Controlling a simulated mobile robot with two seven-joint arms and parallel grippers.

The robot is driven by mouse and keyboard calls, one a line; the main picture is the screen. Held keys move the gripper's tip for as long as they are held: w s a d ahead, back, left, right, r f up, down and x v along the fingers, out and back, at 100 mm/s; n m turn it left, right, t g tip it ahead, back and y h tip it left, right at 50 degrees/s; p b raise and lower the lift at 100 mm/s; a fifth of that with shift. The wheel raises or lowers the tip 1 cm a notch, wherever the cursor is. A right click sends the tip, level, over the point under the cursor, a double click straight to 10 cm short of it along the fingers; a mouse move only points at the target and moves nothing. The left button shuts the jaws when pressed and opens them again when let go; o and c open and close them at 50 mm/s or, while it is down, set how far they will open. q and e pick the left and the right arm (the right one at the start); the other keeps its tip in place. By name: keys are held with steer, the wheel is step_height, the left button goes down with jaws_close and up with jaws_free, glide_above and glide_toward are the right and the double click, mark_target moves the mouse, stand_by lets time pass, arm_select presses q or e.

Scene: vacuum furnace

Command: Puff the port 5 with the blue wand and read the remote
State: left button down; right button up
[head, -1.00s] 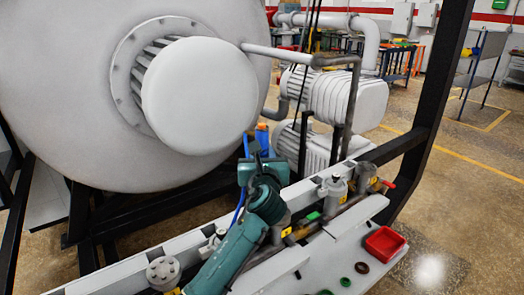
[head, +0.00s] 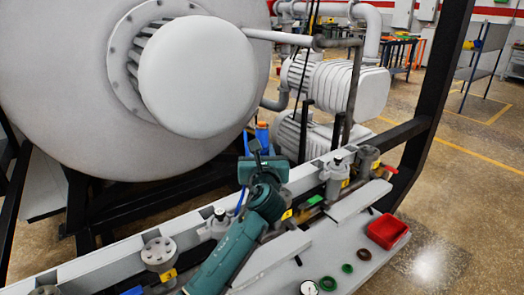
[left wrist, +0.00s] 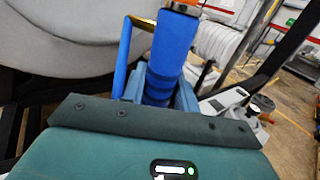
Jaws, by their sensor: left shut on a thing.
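My left gripper (head: 258,168) is in the middle of the head view, above the rail with the ports. It is shut on the blue wand (head: 262,133), seen mostly behind the gripper. In the left wrist view the wand (left wrist: 172,55) stands up between the fingers as a thick blue cylinder with an orange end. Ports with yellow tags line the rail: a flanged one (head: 158,254), a capped one (head: 216,224) and an upright cylinder (head: 336,178). The tag numbers are too small to read, so I cannot tell which is port 5. I cannot identify the remote. My right gripper is not in view.
A large grey furnace vessel (head: 60,80) fills the left, with ribbed pumps (head: 335,88) behind the rail. A white shelf (head: 330,258) in front holds a red tray (head: 387,232), coloured rings (head: 362,254) and a round gauge (head: 309,287). A black frame post (head: 440,90) stands right.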

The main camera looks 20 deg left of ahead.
arm_select(q)
steer(key=shift+f, duration=0.2)
stand_by(0.7)
steer(key=c, duration=1)
jaws_free()
steer(key=shift+f, duration=0.1)
steer(key=v, duration=1.3)
steer(key=shift+s, duration=0.1)
